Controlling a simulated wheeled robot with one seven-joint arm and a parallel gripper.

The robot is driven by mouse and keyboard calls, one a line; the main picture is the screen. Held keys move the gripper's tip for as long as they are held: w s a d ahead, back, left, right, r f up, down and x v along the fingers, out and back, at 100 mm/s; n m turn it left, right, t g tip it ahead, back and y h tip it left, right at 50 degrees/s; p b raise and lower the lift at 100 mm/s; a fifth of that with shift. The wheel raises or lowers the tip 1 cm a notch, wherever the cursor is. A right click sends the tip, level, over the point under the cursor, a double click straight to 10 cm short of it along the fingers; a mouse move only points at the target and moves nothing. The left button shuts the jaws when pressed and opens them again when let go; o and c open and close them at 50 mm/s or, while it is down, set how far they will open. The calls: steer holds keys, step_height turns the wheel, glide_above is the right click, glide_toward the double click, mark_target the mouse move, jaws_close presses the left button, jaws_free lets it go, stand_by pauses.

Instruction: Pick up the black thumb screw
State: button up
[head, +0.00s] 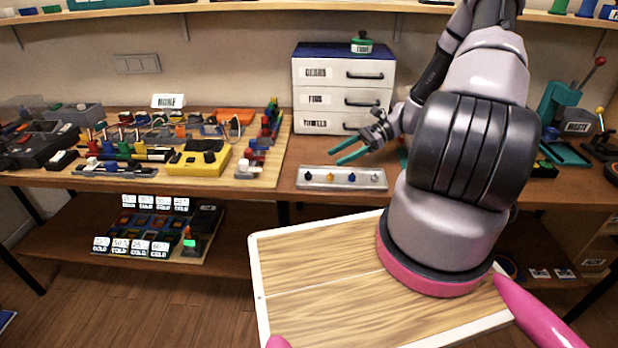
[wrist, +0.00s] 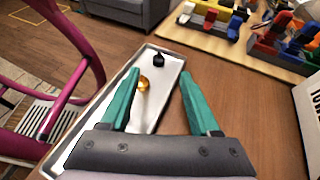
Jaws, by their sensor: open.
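The black thumb screw (head: 308,176) stands at the left end of a shallow pale metal tray (head: 341,187) on the workbench. In the wrist view the black thumb screw (wrist: 158,59) is near the tray's far end, just past my fingertips and between their lines. My gripper (head: 336,157) has teal fingers and hangs above the tray, apart from it. In the wrist view my gripper (wrist: 160,73) is open with nothing between its fingers. A gold screw (wrist: 143,84) is in the tray, close to the left finger.
The tray also holds a blue screw (head: 351,177) and a silver screw (head: 374,177). A white drawer cabinet (head: 343,96) stands behind. A wooden board (head: 284,150) crowded with parts, including a yellow device (head: 198,160), lies to the left. Bare bench lies around the tray.

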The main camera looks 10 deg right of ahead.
mark_target(313, 177)
steer(key=x, duration=0.9)
steer(key=shift+a+f, duration=0.15)
steer(key=shift+f, duration=0.05)
steer(key=shift+c, duration=0.3)
jaws_close()
